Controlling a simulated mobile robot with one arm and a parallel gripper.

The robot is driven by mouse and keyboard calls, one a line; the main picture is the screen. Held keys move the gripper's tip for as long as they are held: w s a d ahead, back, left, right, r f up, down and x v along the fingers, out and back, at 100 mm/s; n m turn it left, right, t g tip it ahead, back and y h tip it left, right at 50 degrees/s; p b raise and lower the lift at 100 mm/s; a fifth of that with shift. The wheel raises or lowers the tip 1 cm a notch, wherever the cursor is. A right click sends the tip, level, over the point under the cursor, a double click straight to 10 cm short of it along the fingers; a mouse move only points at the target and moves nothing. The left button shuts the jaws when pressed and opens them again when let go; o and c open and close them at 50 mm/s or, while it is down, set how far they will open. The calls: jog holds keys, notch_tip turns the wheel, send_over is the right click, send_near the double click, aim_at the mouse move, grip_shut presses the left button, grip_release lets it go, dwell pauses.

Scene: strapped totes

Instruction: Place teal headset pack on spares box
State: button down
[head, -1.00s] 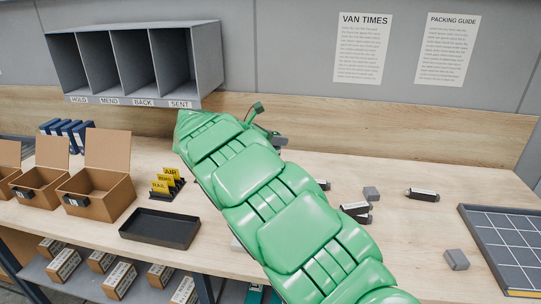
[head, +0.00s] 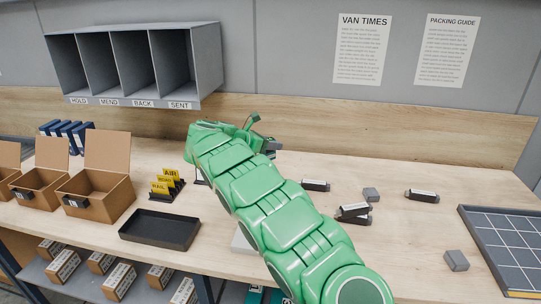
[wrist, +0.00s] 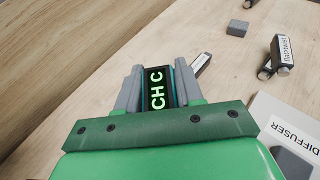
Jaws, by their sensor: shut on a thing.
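My gripper (wrist: 158,90) is shut on a black pack with teal edges (wrist: 157,88) and glowing green letters reading "CH C". The pack sits between the two grey fingers in the wrist view; its lower part is hidden by the gripper body. In the head view my green arm covers most of the gripper, with a grey part showing beyond it over the back of the table. I cannot tell which box is the spares box; open brown cardboard boxes (head: 100,199) stand at the left.
A black tray (head: 160,229), yellow cards (head: 165,186) and a gridded tray (head: 510,250) stand around. A white DIFFUSER sheet (wrist: 280,118) lies near my gripper. The right middle has free room.

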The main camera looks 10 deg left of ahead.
aim_at(270, 154)
jog(key=shift+w+a+f, duration=0.3)
jog(key=shift+w+f, duration=0.45)
jog(key=shift+f, duration=0.2)
jog(key=shift+w+f, duration=0.2)
jog(key=shift+f, duration=0.15)
jog(key=shift+w+a+f, duration=0.1)
jog(key=shift+f, duration=1.45)
jog(key=c, duration=0.7)
grip_release()
jog(key=shift+f, duration=0.1)
jog(key=shift+a, duration=0.1)
jog(key=v, duration=1.2)
